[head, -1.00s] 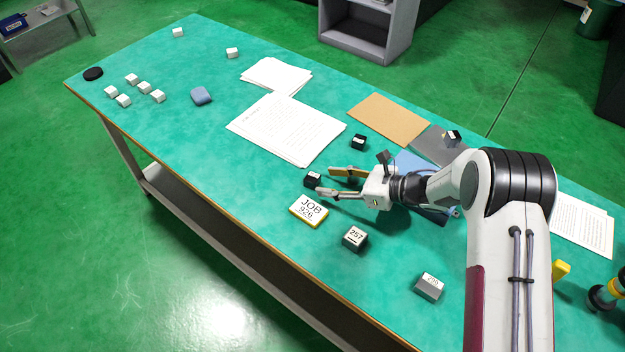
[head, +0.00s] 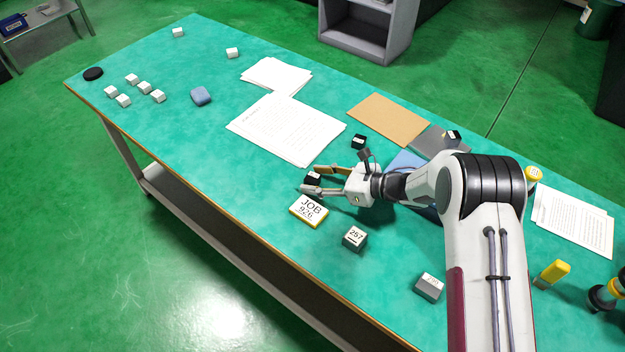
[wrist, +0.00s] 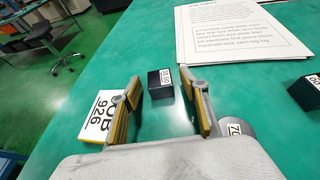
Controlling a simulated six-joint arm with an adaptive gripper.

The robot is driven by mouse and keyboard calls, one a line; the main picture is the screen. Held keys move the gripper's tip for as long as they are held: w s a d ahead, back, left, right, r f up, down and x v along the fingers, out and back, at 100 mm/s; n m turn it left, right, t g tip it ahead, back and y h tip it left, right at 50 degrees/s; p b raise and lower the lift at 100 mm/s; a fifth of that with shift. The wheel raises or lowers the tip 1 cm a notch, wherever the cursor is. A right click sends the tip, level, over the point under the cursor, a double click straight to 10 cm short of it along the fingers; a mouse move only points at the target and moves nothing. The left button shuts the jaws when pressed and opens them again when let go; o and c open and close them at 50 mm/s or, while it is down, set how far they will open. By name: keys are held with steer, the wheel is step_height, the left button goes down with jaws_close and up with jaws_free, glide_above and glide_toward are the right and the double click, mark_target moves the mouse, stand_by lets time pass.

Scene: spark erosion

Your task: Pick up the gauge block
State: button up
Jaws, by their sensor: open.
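A small dark block (head: 313,179) with a white label stands on the green bench. It also shows in the wrist view (wrist: 160,88), at the mouth of the jaws. No lettering names any block as the gauge block, but this is the one between my fingertips. My gripper (head: 309,181) is open and low over the bench, its fingers on either side of the dark block. In the wrist view, my gripper (wrist: 167,92) shows a gap between each finger and the block, so it holds nothing.
The JOB 926 plate (head: 309,211) lies close beside the near finger. A grey block marked 257 (head: 354,239) and another grey block (head: 429,287) stand nearer. Another dark block (head: 358,141) stands behind. A grey labelled piece (wrist: 238,130) is beside the right finger. Papers (head: 285,130) lie beyond.

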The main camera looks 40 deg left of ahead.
mark_target(317, 179)
jaws_close()
steer(key=shift+r, duration=0.15)
steer(key=shift+r, duration=4.9)
